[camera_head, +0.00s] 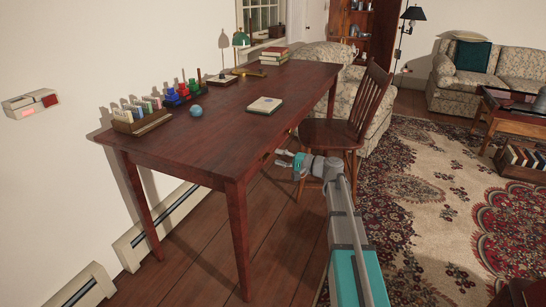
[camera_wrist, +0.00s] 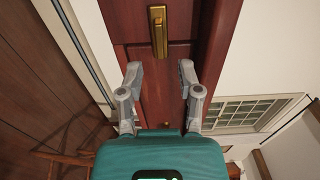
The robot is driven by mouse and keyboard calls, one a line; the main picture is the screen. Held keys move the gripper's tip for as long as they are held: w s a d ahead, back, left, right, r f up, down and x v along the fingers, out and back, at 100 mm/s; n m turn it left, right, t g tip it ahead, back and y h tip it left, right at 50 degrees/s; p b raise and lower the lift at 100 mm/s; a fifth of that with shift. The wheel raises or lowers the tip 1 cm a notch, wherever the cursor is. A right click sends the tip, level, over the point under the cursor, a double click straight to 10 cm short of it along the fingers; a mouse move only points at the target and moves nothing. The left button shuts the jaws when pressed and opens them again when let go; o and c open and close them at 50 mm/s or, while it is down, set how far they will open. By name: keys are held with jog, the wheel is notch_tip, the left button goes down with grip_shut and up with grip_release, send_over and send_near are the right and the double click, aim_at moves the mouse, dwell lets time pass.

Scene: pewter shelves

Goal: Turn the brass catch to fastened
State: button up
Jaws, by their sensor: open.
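The brass catch (camera_wrist: 158,30) shows in the wrist view as a long upright piece on a dark red wood face, near the top of the picture. My gripper (camera_wrist: 160,70) is open and empty, its two fingers apart on either side below the catch, not touching it. In the head view my gripper (camera_head: 279,158) is at the right long side of the dark wood table (camera_head: 225,110), just below the level of its top. The catch is hidden in the head view. Whether it stands fastened or not, I cannot tell.
A wooden chair (camera_head: 335,130) stands close beside my gripper. On the table are a book (camera_head: 265,105), a blue ball (camera_head: 196,111), a wooden rack (camera_head: 141,121) and a green lamp (camera_head: 240,40). A small brass spot (camera_wrist: 165,125) shows between my fingers. Patterned rug lies to the right.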

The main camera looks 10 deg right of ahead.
jog(key=v, duration=0.8)
dwell(0.4)
jog(key=s+a+f+n+g+h+p, duration=0.2)
jog(key=s+a+f+n+g+h, duration=0.25)
jog(key=s+a+f+g, duration=0.45)
jog(key=s+a+f+n+g+h+p, duration=0.1)
jog(key=s+f+h, duration=0.2)
jog(key=s+h, duration=0.3)
jog(key=s+f+n+g+h+p, duration=0.1)
jog(key=s+f+n+h, duration=0.2)
jog(key=s, duration=0.6)
notch_tip(320, 180, up, 38)
jog(key=m+h+p, duration=0.1)
jog(key=p, duration=3.6)
jog(key=shift+w+p, duration=0.35)
jog(key=shift+a, duration=0.15)
